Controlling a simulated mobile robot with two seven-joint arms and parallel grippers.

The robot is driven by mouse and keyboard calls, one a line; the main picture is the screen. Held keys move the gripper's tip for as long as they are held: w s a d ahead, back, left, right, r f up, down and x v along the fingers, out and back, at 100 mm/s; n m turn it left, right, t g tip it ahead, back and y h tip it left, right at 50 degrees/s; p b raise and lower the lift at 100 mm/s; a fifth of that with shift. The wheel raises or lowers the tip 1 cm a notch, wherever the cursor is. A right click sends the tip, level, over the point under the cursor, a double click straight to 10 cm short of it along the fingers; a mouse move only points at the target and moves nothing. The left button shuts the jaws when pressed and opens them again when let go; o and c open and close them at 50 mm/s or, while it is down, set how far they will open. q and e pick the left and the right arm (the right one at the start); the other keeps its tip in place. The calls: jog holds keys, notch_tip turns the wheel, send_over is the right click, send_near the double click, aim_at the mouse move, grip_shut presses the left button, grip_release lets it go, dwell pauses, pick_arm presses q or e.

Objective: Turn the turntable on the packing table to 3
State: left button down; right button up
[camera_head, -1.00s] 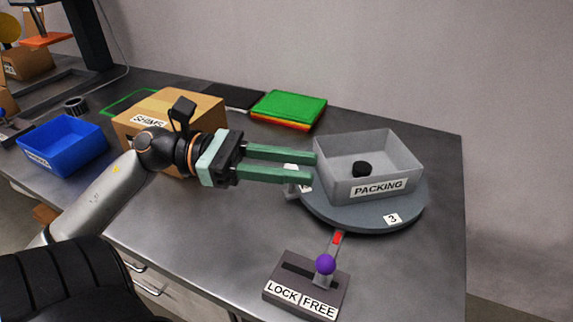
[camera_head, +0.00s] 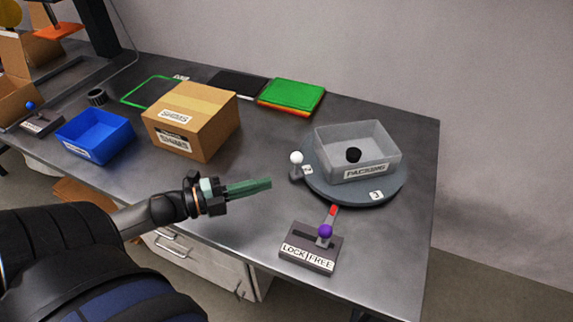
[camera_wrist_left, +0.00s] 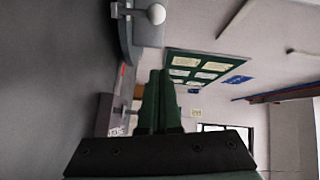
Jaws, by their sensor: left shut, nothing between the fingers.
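The round grey turntable (camera_head: 340,196) sits on the right part of the packing table (camera_head: 232,240). It carries a grey bin (camera_head: 368,172) labelled PACKING with a small black object inside. A label "3" (camera_head: 376,195) is on its front rim, close to a red pointer (camera_head: 333,210). A white ball knob (camera_head: 296,158) stands at its left edge; it also shows in the left wrist view (camera_wrist_left: 156,14). A LOCK/FREE lever box with a purple knob (camera_head: 324,230) stands in front, the knob toward FREE. My left gripper (camera_head: 270,184) is shut and empty, left of the turntable, touching nothing.
A cardboard box (camera_head: 192,120) and a blue bin (camera_head: 95,135) stand on the left of the table. A green stack (camera_head: 292,95) and a black pad (camera_head: 237,85) lie at the back. The tabletop between box and turntable is free.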

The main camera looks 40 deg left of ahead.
pick_arm(q)
jog(key=w, duration=0.2)
jog(key=w+d, duration=0.1)
jog(key=w, duration=0.2)
jog(key=w+d, duration=0.1)
jog(key=w, duration=0.2)
jog(key=shift+f, duration=0.4)
jog(key=shift+w+a+f+b, duration=0.15)
jog(key=shift+w+a+b, duration=0.15)
jog(key=shift+w+a, duration=0.15)
